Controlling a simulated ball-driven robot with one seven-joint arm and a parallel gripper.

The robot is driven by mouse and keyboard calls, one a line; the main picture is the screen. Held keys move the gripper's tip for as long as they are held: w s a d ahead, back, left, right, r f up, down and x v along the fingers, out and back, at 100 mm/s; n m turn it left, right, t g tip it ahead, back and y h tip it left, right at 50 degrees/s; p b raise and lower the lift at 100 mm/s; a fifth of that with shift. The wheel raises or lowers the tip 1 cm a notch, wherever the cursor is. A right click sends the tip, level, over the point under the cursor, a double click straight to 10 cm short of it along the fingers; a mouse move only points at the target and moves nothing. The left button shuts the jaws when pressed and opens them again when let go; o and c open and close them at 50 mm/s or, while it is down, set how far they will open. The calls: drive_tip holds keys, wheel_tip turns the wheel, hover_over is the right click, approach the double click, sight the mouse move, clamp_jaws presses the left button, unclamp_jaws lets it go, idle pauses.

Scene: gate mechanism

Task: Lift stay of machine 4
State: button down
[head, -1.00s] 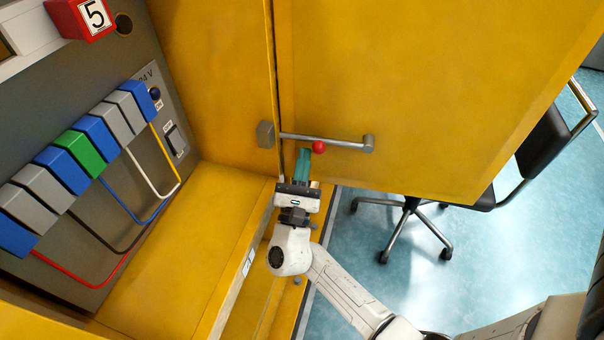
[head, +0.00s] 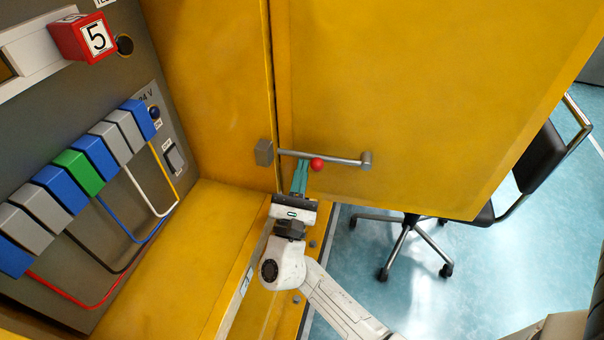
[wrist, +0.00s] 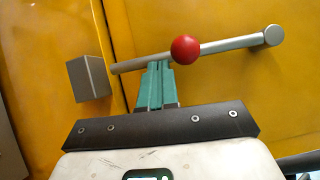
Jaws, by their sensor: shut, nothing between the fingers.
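The stay is a grey metal bar (head: 340,160) with a red ball knob (head: 317,165), lying nearly level across the gap between the yellow cabinet side and the yellow door (head: 420,80). Its right end sits on a round pivot on the door, and its left end is by a grey block (head: 264,152) on the cabinet side. In the wrist view the bar (wrist: 225,46) and red knob (wrist: 185,50) lie just beyond my fingertips. My gripper (head: 303,165) has teal fingers, shut and empty, with tips at the bar just left of the knob. Whether they touch it I cannot tell.
A red block marked 5 (head: 84,38) and a panel with blue, grey and green blocks (head: 80,165) and wires are at left. A black chair (head: 540,160) stands behind the door at right. Blue floor (head: 345,270) shows below the door.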

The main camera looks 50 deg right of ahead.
drive_tip(key=shift+r, duration=0.2)
drive_tip(key=shift+s+d+r+m+g, duration=0.1)
drive_tip(key=shift+s+r+m+g, duration=0.05)
drive_tip(key=shift+r+m+g, duration=1.55)
drive_tip(key=shift+s+d+r+m+g, duration=0.15)
drive_tip(key=shift+r+m+g, duration=0.85)
drive_tip(key=shift+m, duration=1.3)
drive_tip(key=shift+s+r+m+g, duration=0.15)
drive_tip(key=shift+r+m+g, duration=1.2)
drive_tip(key=shift+m, duration=0.65)
drive_tip(key=shift+f, duration=0.2)
drive_tip(key=v, duration=0.7)
drive_tip(key=shift+a+b, duration=0.25)
drive_tip(key=shift+b, duration=0.2)
drive_tip(key=shift+f, duration=0.1)
